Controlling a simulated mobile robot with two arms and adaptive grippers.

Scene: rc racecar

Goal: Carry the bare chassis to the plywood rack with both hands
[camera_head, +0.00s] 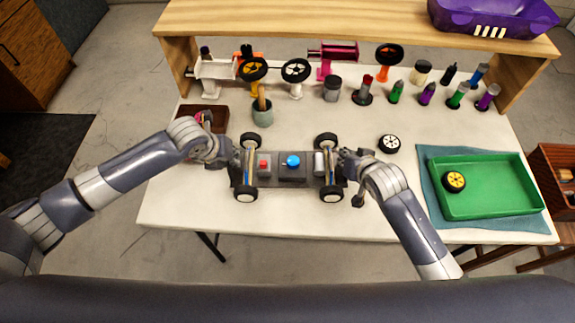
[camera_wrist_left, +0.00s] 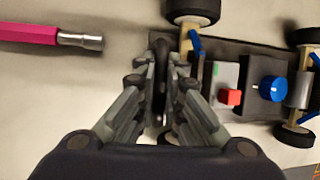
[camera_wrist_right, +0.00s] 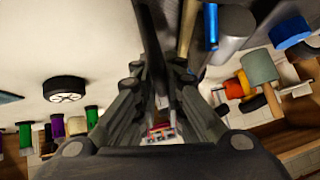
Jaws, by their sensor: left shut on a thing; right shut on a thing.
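The bare chassis (camera_head: 268,183) is a dark plate with several wheels, a red block, a blue knob and a grey cylinder. It lies level between my two grippers over the front middle of the table. My left gripper (camera_head: 232,157) is shut on its left end; the left wrist view shows the fingers (camera_wrist_left: 160,85) at the plate's edge. My right gripper (camera_head: 347,163) is shut at its right end; the right wrist view shows the fingers (camera_wrist_right: 165,75) beside it. Whether the chassis touches the table is unclear. The plywood rack (camera_head: 350,18) spans the table's back.
A purple car body (camera_head: 492,17) sits on the rack's top right. Coloured bottles, stands and wheels fill the space under it. A pen cup (camera_head: 262,117), a loose wheel (camera_head: 389,143) and a green tray (camera_head: 488,210) are on the white table (camera_head: 180,205).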

